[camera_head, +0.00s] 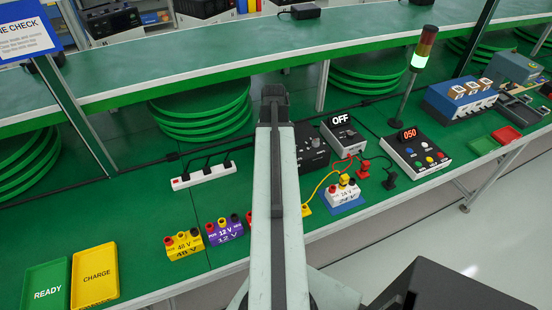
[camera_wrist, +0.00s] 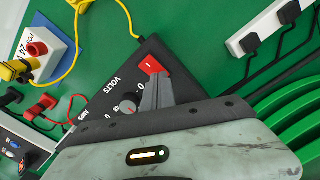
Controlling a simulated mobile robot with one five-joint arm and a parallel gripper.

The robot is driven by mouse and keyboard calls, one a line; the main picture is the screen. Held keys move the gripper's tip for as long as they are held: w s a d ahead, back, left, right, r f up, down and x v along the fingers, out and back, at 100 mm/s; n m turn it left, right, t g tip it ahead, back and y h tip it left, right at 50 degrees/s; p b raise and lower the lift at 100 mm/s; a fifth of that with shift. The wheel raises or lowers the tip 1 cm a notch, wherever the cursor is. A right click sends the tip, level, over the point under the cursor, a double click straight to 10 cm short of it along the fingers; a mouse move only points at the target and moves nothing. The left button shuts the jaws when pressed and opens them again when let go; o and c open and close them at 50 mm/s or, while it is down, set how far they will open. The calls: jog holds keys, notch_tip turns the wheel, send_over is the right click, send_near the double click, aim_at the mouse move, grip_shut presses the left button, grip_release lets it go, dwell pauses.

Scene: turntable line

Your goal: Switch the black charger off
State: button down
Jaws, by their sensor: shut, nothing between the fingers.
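The black charger (camera_head: 313,153) stands on the green bench, partly hidden by my arm in the head view. In the wrist view its black face (camera_wrist: 110,90) has a "VOLTS" label and a grey dial (camera_wrist: 127,108). A red rocker switch (camera_wrist: 152,65) with a white mark sits near the face's corner. My gripper (camera_wrist: 157,80) is shut and empty, with its tips right at the lower edge of the switch. I cannot tell whether they touch it. The gripper is hidden in the head view.
A white 24 V battery (camera_head: 342,195) with yellow and red leads stands in front of the charger. A white box (camera_head: 343,133) beside it displays "OFF". A white power strip (camera_head: 203,176) lies to the left. A control box (camera_head: 415,153) reading "050" stands to the right.

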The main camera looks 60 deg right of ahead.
notch_tip(320, 180, up, 7)
jog(key=p, duration=0.6)
jog(key=shift+f, duration=0.2)
jog(key=w+a+n, duration=0.5)
jog(key=w+a, duration=1.3)
jog(key=a, duration=0.2)
jog(key=w+a+n, duration=0.2)
jog(key=a+n, duration=0.2)
jog(key=a, duration=1.1)
jog(key=w+a+n, duration=0.1)
jog(key=a+n, duration=0.3)
jog(key=a, duration=1.1)
jog(key=shift+w, duration=0.4)
jog(key=shift+d, duration=0.1)
